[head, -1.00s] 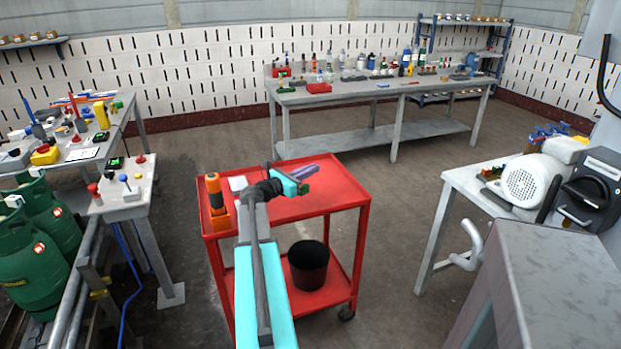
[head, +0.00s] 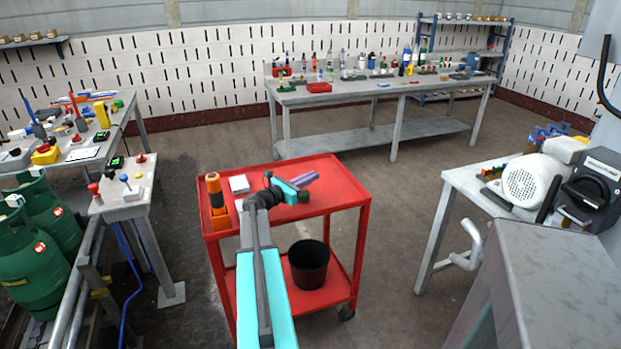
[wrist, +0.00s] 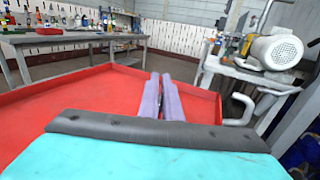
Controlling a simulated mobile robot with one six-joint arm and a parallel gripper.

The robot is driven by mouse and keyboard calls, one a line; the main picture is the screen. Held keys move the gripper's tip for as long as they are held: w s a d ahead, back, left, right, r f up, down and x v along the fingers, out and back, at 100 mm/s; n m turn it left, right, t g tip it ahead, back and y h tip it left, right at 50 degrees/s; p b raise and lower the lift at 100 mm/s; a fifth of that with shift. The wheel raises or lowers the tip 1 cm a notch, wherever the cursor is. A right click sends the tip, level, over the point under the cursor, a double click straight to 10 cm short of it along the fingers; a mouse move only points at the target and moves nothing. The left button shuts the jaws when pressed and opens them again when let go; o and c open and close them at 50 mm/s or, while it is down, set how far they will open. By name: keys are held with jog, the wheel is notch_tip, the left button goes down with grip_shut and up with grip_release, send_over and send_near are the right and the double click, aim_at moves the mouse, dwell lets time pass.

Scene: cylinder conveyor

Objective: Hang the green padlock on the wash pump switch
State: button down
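My gripper (head: 314,176) is over the red cart's top. Its two purple fingers lie close together with nothing visible between them; they also show in the wrist view (wrist: 162,76). Small green, red and yellow items (head: 493,172) sit on the right-hand table, too small to tell whether a green padlock is among them. A dark box with a black rotary handle (head: 592,190) stands beside a white motor (head: 530,183) on that table. Its label is unreadable, so I cannot tell whether it is the wash pump switch. My gripper is well to the left of these.
The red cart (head: 335,172) holds an orange and black tool (head: 216,200) and a white pad (head: 239,184); a black bucket (head: 309,262) is below. A long workbench (head: 345,95) stands behind. Floor is free between the cart and the right-hand table (head: 455,182).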

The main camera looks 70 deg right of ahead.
jog(key=c, duration=2)
grip_release()
jog(key=shift+a+r, duration=0.1)
jog(key=shift+r, duration=0.05)
jog(key=b+v, duration=0.1)
jog(key=v, duration=1.1)
